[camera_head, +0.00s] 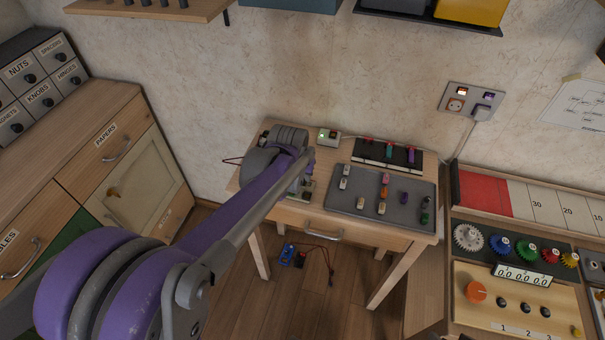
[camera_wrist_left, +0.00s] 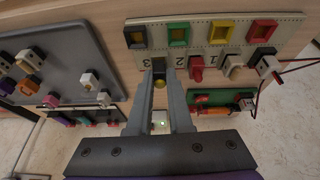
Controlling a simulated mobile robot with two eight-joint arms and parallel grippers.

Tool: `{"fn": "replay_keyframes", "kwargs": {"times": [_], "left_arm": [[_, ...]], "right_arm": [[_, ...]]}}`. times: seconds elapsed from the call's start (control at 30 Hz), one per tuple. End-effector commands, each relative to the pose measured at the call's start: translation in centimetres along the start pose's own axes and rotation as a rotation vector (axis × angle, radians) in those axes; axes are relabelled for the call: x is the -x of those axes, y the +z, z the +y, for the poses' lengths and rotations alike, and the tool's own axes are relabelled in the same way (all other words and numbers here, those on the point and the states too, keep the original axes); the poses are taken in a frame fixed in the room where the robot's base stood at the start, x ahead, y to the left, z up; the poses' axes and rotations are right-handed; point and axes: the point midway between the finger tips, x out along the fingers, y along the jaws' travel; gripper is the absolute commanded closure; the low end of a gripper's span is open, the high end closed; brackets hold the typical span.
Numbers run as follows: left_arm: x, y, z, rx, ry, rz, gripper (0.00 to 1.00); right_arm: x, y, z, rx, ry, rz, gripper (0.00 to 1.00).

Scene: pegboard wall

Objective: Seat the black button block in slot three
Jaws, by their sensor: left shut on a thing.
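My left gripper (camera_wrist_left: 159,72) is shut on a small dark block (camera_wrist_left: 159,76) with a yellowish round part, which I take as the black button block. The fingertips are at the lower edge of a pale slotted panel (camera_wrist_left: 212,42), close to a mark that reads 3. I cannot tell whether the block touches the panel or is in a slot. In the head view my left arm hides most of the panel and the gripper. My right gripper is not in view.
A grey mat (camera_head: 345,205) with several small blocks lies on the wooden table, beside the panel. A black tray (camera_head: 370,155) with coloured pieces lies behind it. A green board (camera_wrist_left: 212,98) with a red-and-orange part is close to the fingers.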

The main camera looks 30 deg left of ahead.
Motion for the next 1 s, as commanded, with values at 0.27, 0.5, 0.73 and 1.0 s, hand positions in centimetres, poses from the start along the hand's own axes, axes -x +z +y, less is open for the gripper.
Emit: {"fn": "replay_keyframes", "kwargs": {"times": [0.27, 0.5, 0.73, 1.0], "left_arm": [[-0.5, 0.2, 0.0, 0.000, 0.000, 0.000, 0.73], [-0.5, 0.2, 0.0, 0.000, 0.000, 0.000, 0.47], [-0.4, 0.2, 0.0, 0.000, 0.000, 0.000, 0.47], [0.9, -0.4, 0.0, 0.000, 0.000, 0.001, 0.47]], "right_arm": [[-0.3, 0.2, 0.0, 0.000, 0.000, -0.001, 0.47], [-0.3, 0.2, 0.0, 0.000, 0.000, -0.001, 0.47], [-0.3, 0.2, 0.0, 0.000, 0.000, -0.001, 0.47], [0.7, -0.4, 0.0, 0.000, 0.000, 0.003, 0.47]]}}
